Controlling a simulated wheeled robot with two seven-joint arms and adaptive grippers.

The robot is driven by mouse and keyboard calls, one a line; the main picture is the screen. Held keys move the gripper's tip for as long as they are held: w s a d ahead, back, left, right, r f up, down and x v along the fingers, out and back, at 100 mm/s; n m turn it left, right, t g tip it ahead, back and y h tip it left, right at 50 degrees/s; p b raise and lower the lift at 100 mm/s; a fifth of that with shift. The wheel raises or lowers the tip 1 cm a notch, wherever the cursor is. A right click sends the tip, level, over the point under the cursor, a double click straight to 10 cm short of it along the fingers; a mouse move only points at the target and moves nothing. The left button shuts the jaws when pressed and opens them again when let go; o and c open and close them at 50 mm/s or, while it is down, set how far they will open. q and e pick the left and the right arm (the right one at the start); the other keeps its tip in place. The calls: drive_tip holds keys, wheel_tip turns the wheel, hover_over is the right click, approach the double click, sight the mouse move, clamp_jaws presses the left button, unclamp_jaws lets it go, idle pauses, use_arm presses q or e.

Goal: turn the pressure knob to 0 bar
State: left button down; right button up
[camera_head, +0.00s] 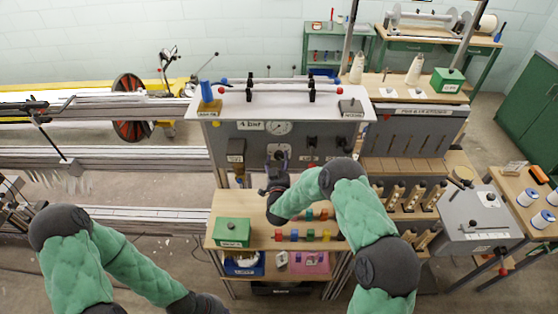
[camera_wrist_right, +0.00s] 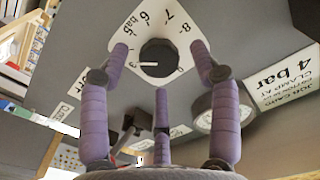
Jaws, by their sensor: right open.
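The pressure knob (camera_wrist_right: 158,57) is a round black knob on a white dial plate (camera_wrist_right: 150,25) with numbers such as 6, 7 and 8, seen in the right wrist view.
A round pressure gauge (camera_head: 279,128) and a card reading 4 bar (camera_head: 251,126) are on the panel. The gauge (camera_wrist_right: 205,118) is close to a finger in the wrist view. Below stand a green box (camera_head: 232,232) and several coloured blocks on a wooden shelf.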

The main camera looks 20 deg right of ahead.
drive_tip(key=shift+w+d, duration=0.15)
drive_tip(key=shift+w, duration=0.35)
drive_tip(key=c, duration=1.2)
drive_tip(key=shift+o, duration=0.2)
